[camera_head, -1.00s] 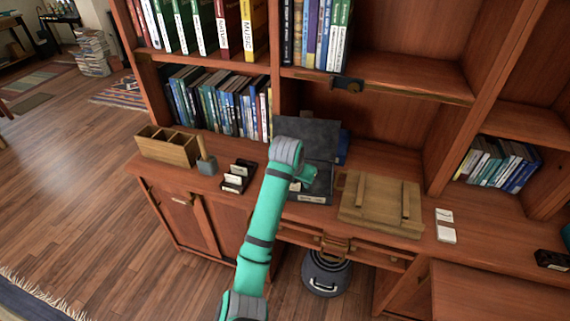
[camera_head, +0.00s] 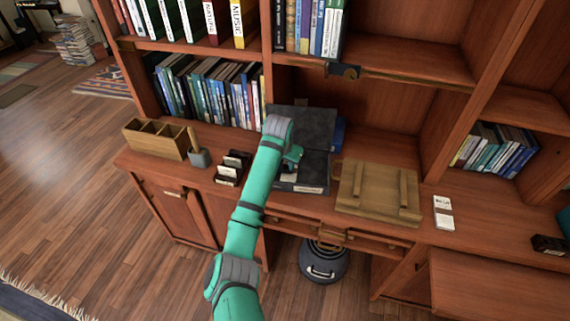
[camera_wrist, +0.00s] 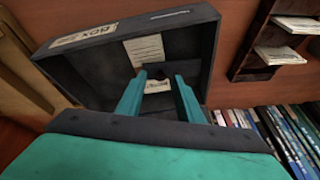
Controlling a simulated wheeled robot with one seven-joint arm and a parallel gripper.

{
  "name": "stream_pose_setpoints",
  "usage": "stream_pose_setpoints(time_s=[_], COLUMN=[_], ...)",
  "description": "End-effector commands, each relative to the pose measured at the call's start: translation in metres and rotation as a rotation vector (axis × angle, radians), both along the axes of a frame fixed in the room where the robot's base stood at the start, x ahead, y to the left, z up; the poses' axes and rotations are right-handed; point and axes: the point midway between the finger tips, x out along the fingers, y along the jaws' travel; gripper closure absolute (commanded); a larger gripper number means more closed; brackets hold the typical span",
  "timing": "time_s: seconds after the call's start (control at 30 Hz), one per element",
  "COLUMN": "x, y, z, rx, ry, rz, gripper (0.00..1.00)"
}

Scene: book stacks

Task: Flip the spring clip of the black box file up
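The black box file (camera_head: 312,187) lies open on the desk ledge, its dark lid (camera_head: 305,124) raised at the back. In the wrist view the box file (camera_wrist: 75,68) fills the upper middle, with a BOX label on its edge and pale paper labels inside. My gripper (camera_wrist: 160,77) reaches into it, its two teal fingers apart. A small dark piece shows between the fingertips; I cannot tell whether it is the spring clip or whether the fingers touch it. In the head view my gripper (camera_head: 292,160) is over the box, partly hidden by my wrist.
A wooden divided tray (camera_head: 155,140), a small grey pot (camera_head: 199,158) and a black card holder (camera_head: 232,168) stand left of the box. A wooden board (camera_head: 378,190) lies close on its right, with white cards (camera_head: 443,213) beyond. Shelves with books rise behind.

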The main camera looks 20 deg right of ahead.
Motion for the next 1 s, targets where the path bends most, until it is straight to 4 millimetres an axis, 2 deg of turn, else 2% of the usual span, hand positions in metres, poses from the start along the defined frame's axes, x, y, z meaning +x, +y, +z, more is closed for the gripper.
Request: stream_pose_setpoints(time_s=[0.2, 0.47, 0.6, 0.63, 0.83, 1.0], x=[0.004, 0.005, 0.005, 0.005, 0.004, 0.002], y=[-0.003, -0.003, -0.003, -0.003, -0.004, -0.013], z=[-0.012, -0.013, -0.013, -0.013, -0.012, -0.011], rx=[0.0, -0.001, -0.001, -0.001, -0.002, -0.024], ry=[0.0, -0.001, -0.001, -0.001, 0.0, 0.01], rz=[-0.002, 0.0, 0.0, 0.0, -0.002, -0.015], gripper=[0.66, 0.66, 0.97, 1.0, 1.0, 1.0])
